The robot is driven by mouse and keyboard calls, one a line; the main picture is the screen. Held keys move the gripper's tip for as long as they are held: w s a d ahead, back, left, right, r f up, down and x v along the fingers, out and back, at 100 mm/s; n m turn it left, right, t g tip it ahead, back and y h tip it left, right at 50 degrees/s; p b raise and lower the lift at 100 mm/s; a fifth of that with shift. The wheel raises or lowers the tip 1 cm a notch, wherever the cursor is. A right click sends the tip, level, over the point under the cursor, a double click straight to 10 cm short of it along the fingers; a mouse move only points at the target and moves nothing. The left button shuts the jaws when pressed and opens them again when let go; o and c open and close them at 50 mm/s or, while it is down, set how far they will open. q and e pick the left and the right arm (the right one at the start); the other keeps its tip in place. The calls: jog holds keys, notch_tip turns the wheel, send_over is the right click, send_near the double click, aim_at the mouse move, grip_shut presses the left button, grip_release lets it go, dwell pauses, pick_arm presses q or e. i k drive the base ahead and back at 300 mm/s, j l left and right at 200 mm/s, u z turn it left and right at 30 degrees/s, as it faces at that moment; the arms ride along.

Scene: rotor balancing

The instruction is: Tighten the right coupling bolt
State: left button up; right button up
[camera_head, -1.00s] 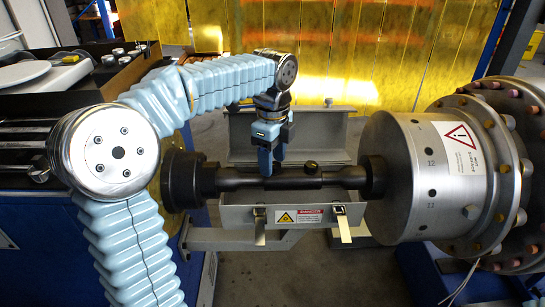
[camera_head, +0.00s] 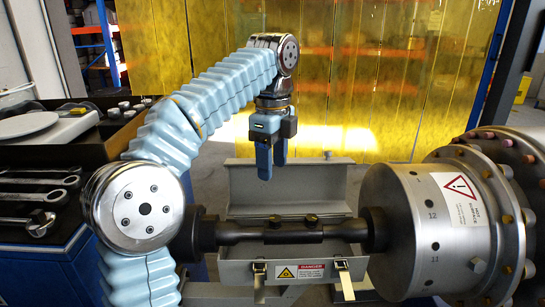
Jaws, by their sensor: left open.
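The dark coupling shaft (camera_head: 300,234) runs level between a dark flange on the left and the large steel rotor (camera_head: 405,225) on the right. Two dark bolt heads show on top of it: the left coupling bolt (camera_head: 274,220) and the right coupling bolt (camera_head: 311,219). My left gripper (camera_head: 272,170) points down above the shaft, clear of it, over the left bolt and to the left of the right bolt. Its blue fingers look empty and apart. My right gripper is not in view.
An open grey guard box (camera_head: 290,180) surrounds the shaft, with a danger label and two latches (camera_head: 342,276) at its front. Wrenches (camera_head: 35,190) lie on the bench at left. Yellow curtains (camera_head: 400,70) hang behind. The space above the right bolt is clear.

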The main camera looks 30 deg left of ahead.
aim_at(311, 220)
jog(key=k+l, duration=0.1)
jog(key=l, duration=0.95)
jog(key=k+l, duration=0.15)
jog(key=l, duration=0.95)
jog(key=k, duration=0.05)
